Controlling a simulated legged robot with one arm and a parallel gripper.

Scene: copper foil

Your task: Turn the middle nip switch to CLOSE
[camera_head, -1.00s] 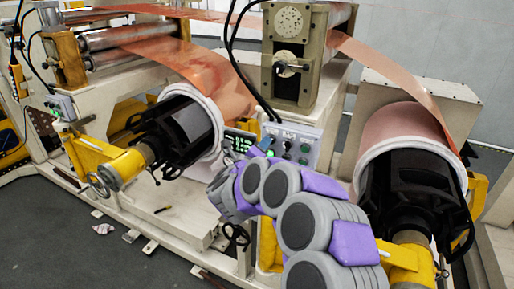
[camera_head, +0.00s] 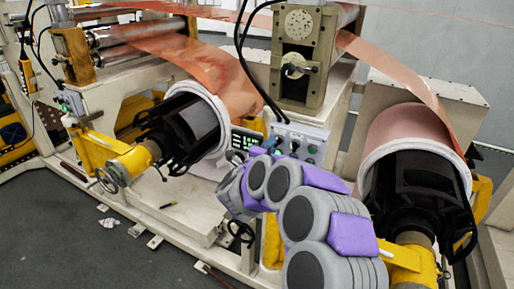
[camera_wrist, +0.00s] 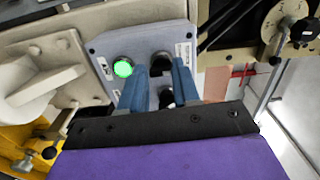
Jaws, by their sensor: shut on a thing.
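In the wrist view the grey control panel (camera_wrist: 108,48) fills the upper middle. A lit green button (camera_wrist: 122,68) is at its left. Black switch knobs show between the blue fingers of my gripper (camera_wrist: 160,80): one higher (camera_wrist: 160,60) and one lower (camera_wrist: 166,98), partly hidden by the gripper's base. The fingers are shut on a black switch knob, one on each side. The knob's exact angle and label cannot be read. In the head view the panel (camera_head: 313,132) is partly covered by my arm, and my gripper's fingertips are not clear.
A digital display (camera_head: 245,139) sits left of the panel. Copper foil rolls with white rims stand left (camera_head: 212,98) and right (camera_head: 410,135) of my arm.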

